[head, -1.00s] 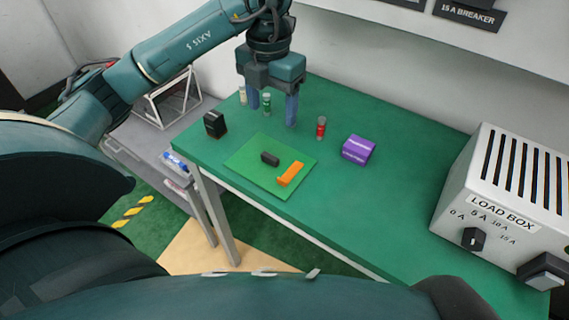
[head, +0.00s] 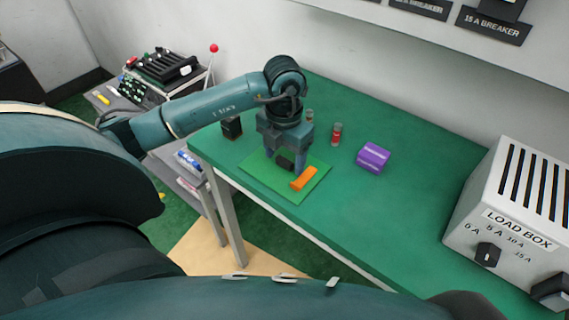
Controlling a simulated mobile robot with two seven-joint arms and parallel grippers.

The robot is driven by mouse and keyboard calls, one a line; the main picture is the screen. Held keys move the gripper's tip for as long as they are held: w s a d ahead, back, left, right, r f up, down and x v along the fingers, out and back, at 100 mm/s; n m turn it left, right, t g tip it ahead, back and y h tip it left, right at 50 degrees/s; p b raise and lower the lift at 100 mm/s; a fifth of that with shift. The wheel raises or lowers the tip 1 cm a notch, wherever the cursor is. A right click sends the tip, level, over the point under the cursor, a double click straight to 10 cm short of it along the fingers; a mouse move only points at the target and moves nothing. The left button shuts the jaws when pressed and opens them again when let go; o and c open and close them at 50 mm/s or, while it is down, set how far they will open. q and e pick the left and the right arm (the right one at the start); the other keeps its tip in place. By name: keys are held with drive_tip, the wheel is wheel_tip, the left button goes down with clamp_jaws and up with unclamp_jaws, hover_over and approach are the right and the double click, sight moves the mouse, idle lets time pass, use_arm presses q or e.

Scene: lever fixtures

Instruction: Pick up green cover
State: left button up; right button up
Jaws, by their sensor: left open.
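A flat light-green square (head: 272,182), the green item that best fits the green cover, lies on the darker green table. A small black block (head: 287,164) and an orange bar-shaped piece (head: 304,179) rest on it. My left gripper (head: 286,167) points down over the far part of the square, fingers apart on either side of the black block. I cannot tell whether the fingertips touch the square or the block. The gripper hides part of the square's far side. My right gripper is not in view.
A red cylinder (head: 336,134) and a purple box (head: 373,157) stand right of the gripper. A dark block (head: 232,128) stands left. The grey load box (head: 511,217) fills the right. The table's middle (head: 385,215) is clear.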

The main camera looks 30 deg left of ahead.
use_arm(q)
drive_tip(key=shift+f, duration=0.1)
drive_tip(key=shift+c, duration=0.2)
drive_tip(key=c, duration=1.1)
